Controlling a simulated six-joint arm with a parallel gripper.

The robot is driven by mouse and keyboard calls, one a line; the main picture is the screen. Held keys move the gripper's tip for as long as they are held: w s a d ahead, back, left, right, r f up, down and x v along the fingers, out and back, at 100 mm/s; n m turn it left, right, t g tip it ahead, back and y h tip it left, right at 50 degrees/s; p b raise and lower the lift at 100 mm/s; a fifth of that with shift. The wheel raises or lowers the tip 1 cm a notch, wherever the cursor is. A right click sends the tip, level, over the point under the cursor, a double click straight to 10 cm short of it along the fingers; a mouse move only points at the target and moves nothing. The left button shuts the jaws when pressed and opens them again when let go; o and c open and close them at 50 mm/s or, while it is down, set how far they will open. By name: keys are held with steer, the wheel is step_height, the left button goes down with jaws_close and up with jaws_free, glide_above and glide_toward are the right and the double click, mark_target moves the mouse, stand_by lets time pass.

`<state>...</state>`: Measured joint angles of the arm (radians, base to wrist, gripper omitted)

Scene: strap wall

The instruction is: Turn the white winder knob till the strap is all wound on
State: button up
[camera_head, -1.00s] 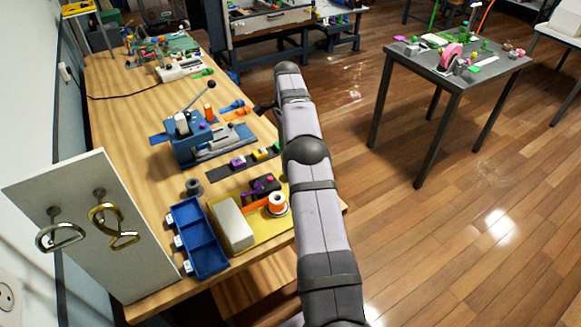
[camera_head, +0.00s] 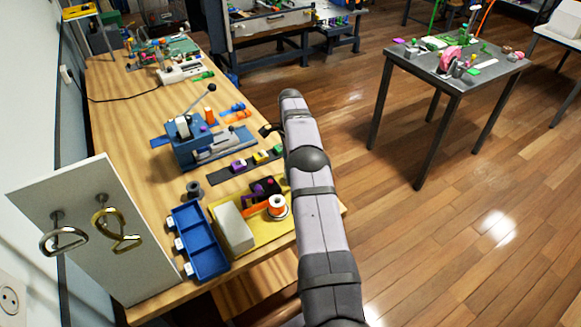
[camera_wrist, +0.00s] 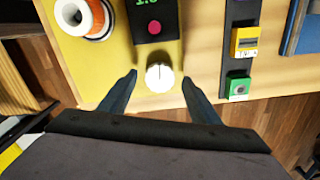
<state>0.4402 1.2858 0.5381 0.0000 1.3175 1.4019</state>
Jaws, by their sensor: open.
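The white winder knob (camera_wrist: 159,77) is in the wrist view, at the near end of a black winder body (camera_wrist: 153,22) with a magenta dot on top. My gripper (camera_wrist: 159,82) is open, one finger on either side of the knob, with a gap on both sides. In the head view the black winder (camera_head: 266,186) sits at the back of a yellow board (camera_head: 214,203). An orange strap (camera_head: 255,210) runs left from a white-flanged orange spool (camera_head: 277,205). The spool also shows in the wrist view (camera_wrist: 84,14). In the head view my arm hides the knob.
A pale block (camera_head: 233,228) and a blue tray (camera_head: 198,245) stand left of the spool. A dark strip (camera_head: 222,175) with coloured blocks lies behind the winder, with a blue clamp device (camera_head: 190,145) beyond. A white panel with metal hooks (camera_head: 75,215) stands at left.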

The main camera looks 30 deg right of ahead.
steer(key=shift+f, duration=0.55)
steer(key=c, duration=1.1)
steer(key=shift+o, duration=0.2)
steer(key=shift+n, duration=0.5)
